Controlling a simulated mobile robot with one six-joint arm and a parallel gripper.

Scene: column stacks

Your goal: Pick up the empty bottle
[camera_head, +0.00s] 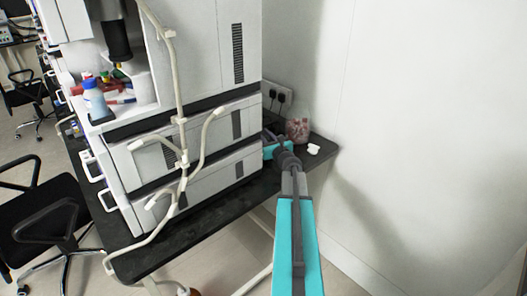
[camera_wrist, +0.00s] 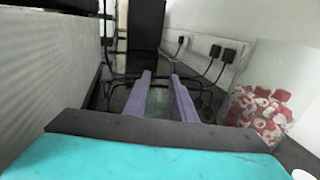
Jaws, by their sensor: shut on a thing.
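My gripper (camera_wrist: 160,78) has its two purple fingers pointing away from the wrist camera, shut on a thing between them. Between the fingers there is a pale, greenish see-through patch (camera_wrist: 158,102), which seems to be the empty bottle; its outline is mostly lost against the dark bench. In the head view my gripper (camera_head: 272,142) is low over the back corner of the bench, close beside the instrument stack. The bottle cannot be made out there, hidden by the gripper and the stack.
A clear jar of red and white caps (camera_head: 298,128) stands right of my gripper, also in the wrist view (camera_wrist: 262,108). A small white object (camera_head: 313,148) lies nearby. The instrument stack (camera_head: 190,150) and the wall (camera_head: 420,120) leave a narrow gap. Plugs (camera_head: 278,96) are behind.

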